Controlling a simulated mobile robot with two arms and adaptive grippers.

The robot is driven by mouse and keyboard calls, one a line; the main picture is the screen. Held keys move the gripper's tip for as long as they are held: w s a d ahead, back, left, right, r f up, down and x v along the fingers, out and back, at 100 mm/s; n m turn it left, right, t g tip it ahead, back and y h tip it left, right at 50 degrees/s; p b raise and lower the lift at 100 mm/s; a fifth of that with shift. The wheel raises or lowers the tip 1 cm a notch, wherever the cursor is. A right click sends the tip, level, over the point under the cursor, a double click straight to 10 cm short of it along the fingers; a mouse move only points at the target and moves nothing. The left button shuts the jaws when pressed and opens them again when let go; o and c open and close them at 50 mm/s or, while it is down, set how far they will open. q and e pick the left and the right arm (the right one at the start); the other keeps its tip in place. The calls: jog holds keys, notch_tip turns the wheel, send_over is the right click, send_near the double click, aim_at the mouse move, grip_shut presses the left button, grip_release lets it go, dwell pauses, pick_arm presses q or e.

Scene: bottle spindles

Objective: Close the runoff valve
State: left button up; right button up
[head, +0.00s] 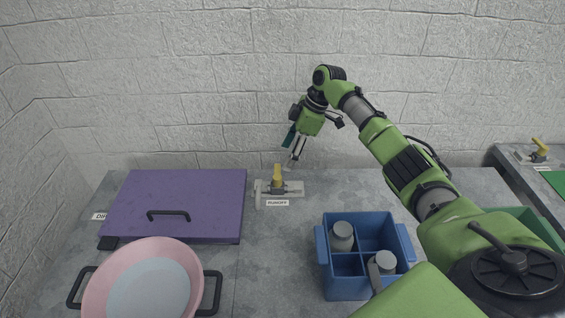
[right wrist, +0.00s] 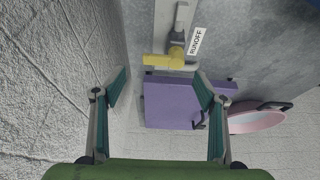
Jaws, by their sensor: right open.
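The runoff valve stands at the back of the grey counter in the head view, with a yellow handle (head: 277,175) on a pale base plate (head: 266,200) and a label reading RUNOFF (head: 277,203). The handle points up in that view. In the right wrist view the yellow handle (right wrist: 157,60) lies beyond the fingertips, near the label (right wrist: 196,41). My right gripper (head: 293,163) is open and empty, above and just right of the valve, apart from it. Its two spread fingers show in the right wrist view (right wrist: 160,88). My left gripper is not in view.
A purple lid or board (head: 180,195) with a black handle lies left of the valve. A pink pan (head: 103,293) is at the front left. A blue divided crate (head: 345,285) with grey bottles stands front right. Another yellow-handled valve (head: 540,147) sits far right. A block wall (head: 200,90) rises behind.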

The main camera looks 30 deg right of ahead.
jog(key=v, duration=0.6)
jog(key=shift+r, duration=0.15)
jog(key=shift+d, duration=0.1)
